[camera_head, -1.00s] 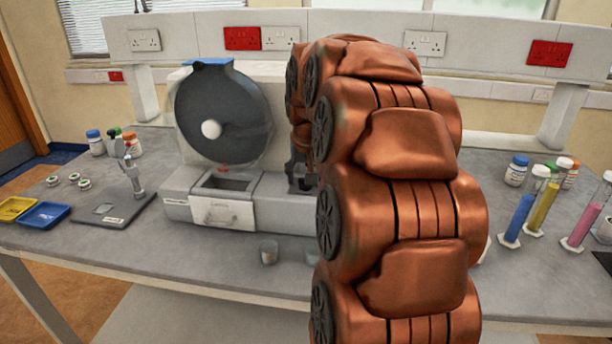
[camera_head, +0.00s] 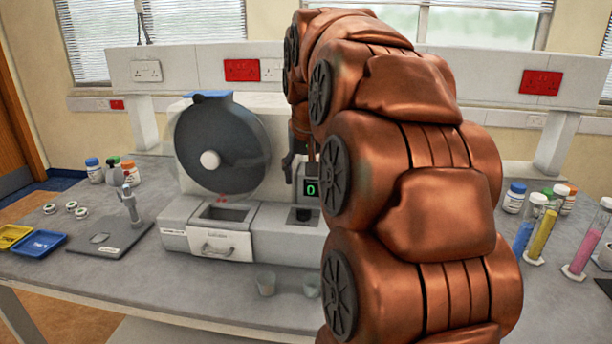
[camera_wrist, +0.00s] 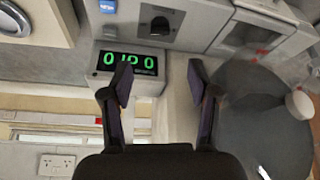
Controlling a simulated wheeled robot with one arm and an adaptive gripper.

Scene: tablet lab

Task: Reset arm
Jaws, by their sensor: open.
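My gripper (camera_wrist: 160,85) is open and empty in the wrist view, its two dark fingers spread apart. Between and beyond the fingers is the white tablet machine, with a green-lit display (camera_wrist: 128,63) reading digits. In the head view my copper arm covers the right middle, and my gripper is mostly hidden behind it, near the machine's display (camera_head: 311,189). The machine (camera_head: 222,245) stands on the bench with a round dark disc (camera_head: 222,140) and a white knob.
Two small clear cups (camera_head: 266,284) stand in front of the machine. Measuring cylinders (camera_head: 543,232) with coloured liquids and bottles stand at the right. A stand (camera_head: 128,205), yellow and blue trays (camera_head: 38,243) and lidded bottles (camera_head: 94,170) are at the left.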

